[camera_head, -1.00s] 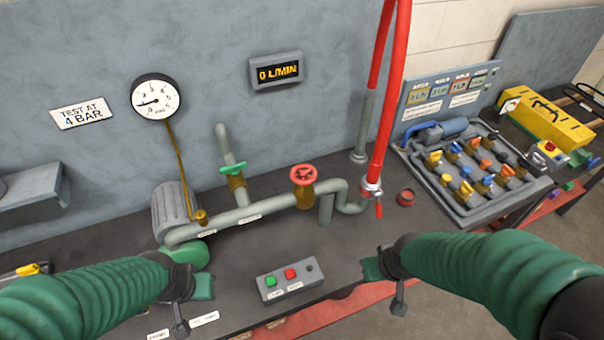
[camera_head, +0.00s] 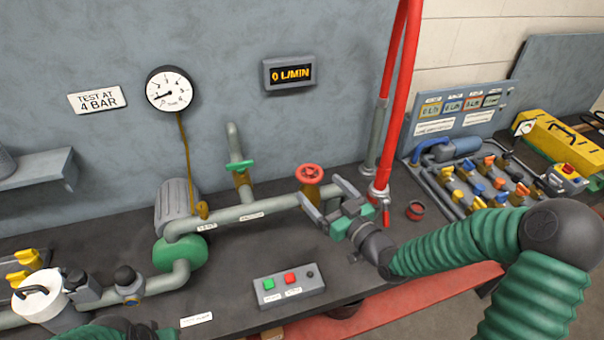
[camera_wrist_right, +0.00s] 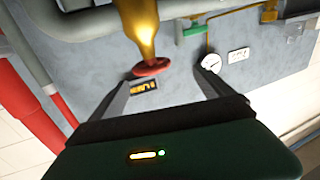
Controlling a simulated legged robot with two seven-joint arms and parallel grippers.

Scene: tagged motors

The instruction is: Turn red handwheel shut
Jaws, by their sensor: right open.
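The red handwheel (camera_head: 309,174) sits on a brass valve on the grey pipe in the middle of the bench. My right gripper (camera_head: 322,200) is open and empty, just in front of and below the handwheel, apart from it as far as I can tell. In the right wrist view the handwheel (camera_wrist_right: 151,67) shows between the two spread fingers, beyond their tips, with its brass stem above it in the picture. Of my left arm only a dark and green part shows at the bottom left of the head view; its gripper fingers cannot be made out.
A green-handled valve (camera_head: 240,165) stands left of the handwheel. A red hose (camera_head: 396,110) rises to its right. A button box (camera_head: 289,286) lies in front. The gauge (camera_head: 170,90) needle is off its low end; the display (camera_head: 289,73) reads 0 L/MIN.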

